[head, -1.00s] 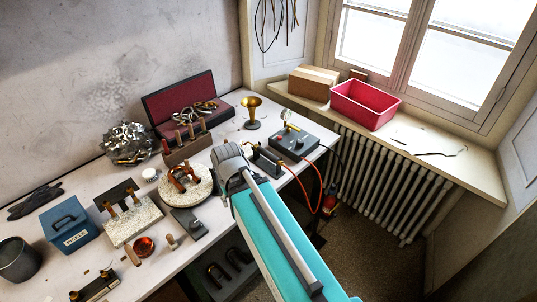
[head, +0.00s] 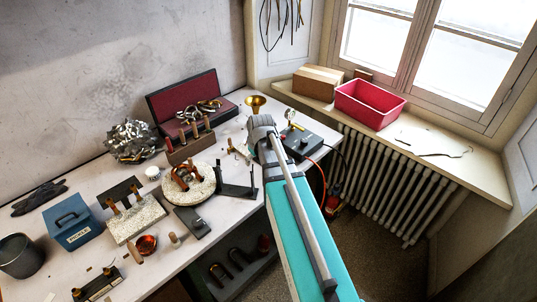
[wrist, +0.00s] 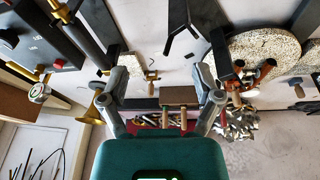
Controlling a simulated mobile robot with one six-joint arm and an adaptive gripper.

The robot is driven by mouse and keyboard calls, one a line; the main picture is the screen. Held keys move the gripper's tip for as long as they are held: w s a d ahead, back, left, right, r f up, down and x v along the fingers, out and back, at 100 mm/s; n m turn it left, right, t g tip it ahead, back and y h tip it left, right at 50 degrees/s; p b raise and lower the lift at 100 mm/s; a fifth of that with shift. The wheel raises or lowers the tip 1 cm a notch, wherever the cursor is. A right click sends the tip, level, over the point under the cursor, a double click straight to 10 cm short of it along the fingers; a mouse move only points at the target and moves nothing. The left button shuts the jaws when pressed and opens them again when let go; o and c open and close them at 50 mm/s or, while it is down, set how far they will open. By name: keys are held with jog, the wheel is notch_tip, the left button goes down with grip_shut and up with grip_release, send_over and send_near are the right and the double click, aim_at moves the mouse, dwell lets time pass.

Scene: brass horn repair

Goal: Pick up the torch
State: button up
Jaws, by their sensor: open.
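The torch appears to be the black tube with brass fittings (wrist: 84,36) at the upper left of the wrist view, beside the grey control box. It runs toward my left finger in that picture; I cannot tell whether they touch. My gripper (wrist: 160,76) is open, its fingers wide apart with nothing held between them. In the head view my arm covers the torch and the fingers.
The control box (head: 311,141) with a gauge and red hose stands at the bench's right end. A dark stand (head: 237,190), a round pale turntable (head: 188,196), a brass bell (head: 255,101) and a wooden tool block (head: 190,149) are nearby. A red bin (head: 371,104) sits on the sill.

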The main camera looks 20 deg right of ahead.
jog(key=w+d+n+t, duration=0.1)
jog(key=w+d+t, duration=0.1)
jog(key=w+d, duration=0.5)
jog(key=d, duration=0.3)
jog(key=shift+r+n+h, duration=0.3)
jog(key=shift+r+h, duration=0.1)
jog(key=shift+f, duration=0.15)
jog(key=b+x, duration=0.8)
jog(key=shift+f, duration=0.15)
jog(key=shift+f, duration=0.1)
jog(key=b+x, duration=0.3)
jog(key=shift+d+f, duration=0.25)
jog(key=shift+b+x, duration=0.8)
jog(key=shift+b, duration=0.1)
jog(key=shift+w+f, duration=0.1)
jog(key=shift+f, duration=0.1)
dwell(0.5)
